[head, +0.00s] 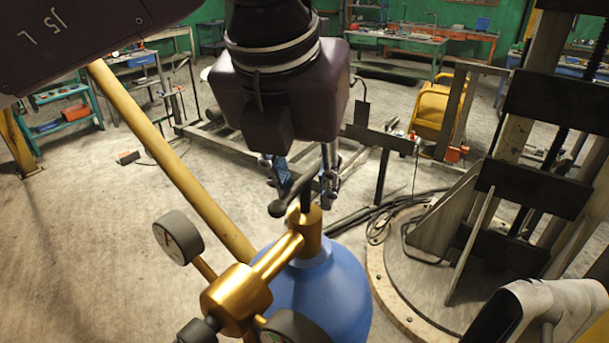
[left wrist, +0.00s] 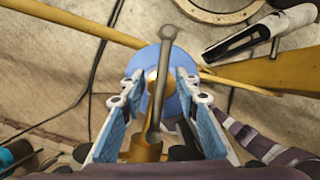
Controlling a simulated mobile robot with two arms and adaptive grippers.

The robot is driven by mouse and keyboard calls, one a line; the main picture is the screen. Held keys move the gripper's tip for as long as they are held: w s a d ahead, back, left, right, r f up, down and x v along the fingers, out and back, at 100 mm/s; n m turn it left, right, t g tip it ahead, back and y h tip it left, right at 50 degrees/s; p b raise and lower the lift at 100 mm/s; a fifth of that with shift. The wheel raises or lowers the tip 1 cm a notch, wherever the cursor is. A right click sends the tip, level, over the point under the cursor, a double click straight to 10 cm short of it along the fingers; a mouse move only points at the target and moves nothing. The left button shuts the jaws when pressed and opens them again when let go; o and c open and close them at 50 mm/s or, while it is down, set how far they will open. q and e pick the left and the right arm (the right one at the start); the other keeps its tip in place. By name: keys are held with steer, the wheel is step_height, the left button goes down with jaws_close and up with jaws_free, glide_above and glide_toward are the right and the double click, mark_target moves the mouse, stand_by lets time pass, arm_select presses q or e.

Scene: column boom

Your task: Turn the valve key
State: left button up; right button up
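The valve key (head: 304,190) is a dark bar with a rounded end, standing on top of a brass valve (head: 310,228). In the left wrist view the key (left wrist: 160,85) runs nearly lengthwise between the fingers. The valve sits on a blue gas bottle (head: 330,285). My left gripper (head: 303,176) points down over the key. Its blue pads stand apart, one on each side of the bar, with visible gaps in the left wrist view (left wrist: 160,100). The gripper body hides part of the surroundings behind it. My right gripper does not show in either view.
A brass regulator (head: 238,298) with a round gauge (head: 178,238) sticks out from the valve. A yellow pole (head: 170,160) slants behind it. A steel column frame (head: 530,130) stands right on a round base (head: 420,280). A grey-white housing (head: 550,305) is at bottom right.

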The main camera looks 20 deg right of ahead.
arm_select(q)
jaws_close()
steer(key=shift+r, duration=0.1)
stand_by(1.2)
jaws_free()
steer(key=v, duration=1.2)
